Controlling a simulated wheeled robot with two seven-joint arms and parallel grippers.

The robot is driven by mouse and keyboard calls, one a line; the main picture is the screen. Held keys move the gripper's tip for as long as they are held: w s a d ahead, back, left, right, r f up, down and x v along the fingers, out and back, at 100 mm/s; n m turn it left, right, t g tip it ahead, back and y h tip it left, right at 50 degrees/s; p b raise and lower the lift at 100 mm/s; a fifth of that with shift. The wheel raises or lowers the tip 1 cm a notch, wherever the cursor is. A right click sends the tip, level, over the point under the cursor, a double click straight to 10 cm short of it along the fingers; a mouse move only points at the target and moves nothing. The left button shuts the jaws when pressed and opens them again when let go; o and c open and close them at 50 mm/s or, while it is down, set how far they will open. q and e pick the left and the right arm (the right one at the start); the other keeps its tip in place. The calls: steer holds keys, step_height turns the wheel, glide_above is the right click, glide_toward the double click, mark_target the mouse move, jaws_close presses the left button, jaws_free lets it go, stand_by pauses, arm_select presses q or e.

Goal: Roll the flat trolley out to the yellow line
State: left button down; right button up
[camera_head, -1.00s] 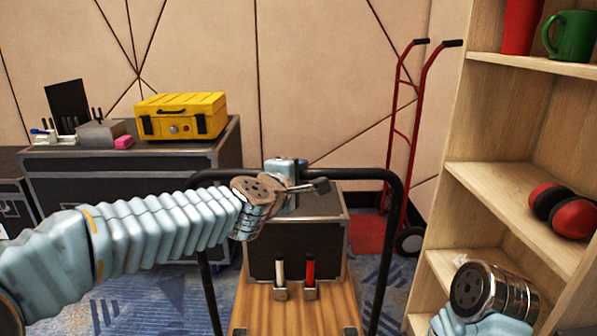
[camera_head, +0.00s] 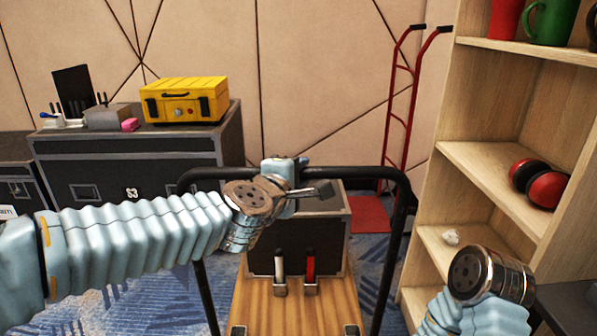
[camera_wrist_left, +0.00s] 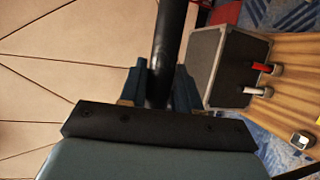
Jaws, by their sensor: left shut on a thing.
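The flat trolley has a wooden deck (camera_head: 292,305) and a black tubular handle (camera_head: 400,215). A dark grey box (camera_head: 335,225) rides on the deck, with a white-handled and a red-handled item at its front. My left gripper (camera_head: 287,180) is at the top bar of the handle, partly hidden by its wrist. In the left wrist view, its fingers (camera_wrist_left: 160,85) are shut around the black handle tube (camera_wrist_left: 166,40). My right wrist shows at lower right in the head view, but its fingers do not show. No yellow line is in view.
A wooden shelf (camera_head: 480,160) with red ear defenders (camera_head: 540,184) stands close on the right. A red hand truck (camera_head: 408,120) leans at the back wall. A dark flight case (camera_head: 125,165) with a yellow case (camera_head: 185,101) stands at left. Patterned carpet (camera_head: 150,312) shows beside the trolley.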

arm_select(q)
steer(key=shift+f, duration=0.1)
steer(key=c, duration=0.9)
jaws_free()
steer(key=shift+s+a+r, duration=0.1)
steer(key=shift+s+r, duration=0.1)
steer(key=shift+s, duration=0.1)
steer(key=p+v, duration=0.2)
steer(key=v, duration=1.1)
steer(key=shift+s+p, duration=0.1)
steer(key=shift+p, duration=0.2)
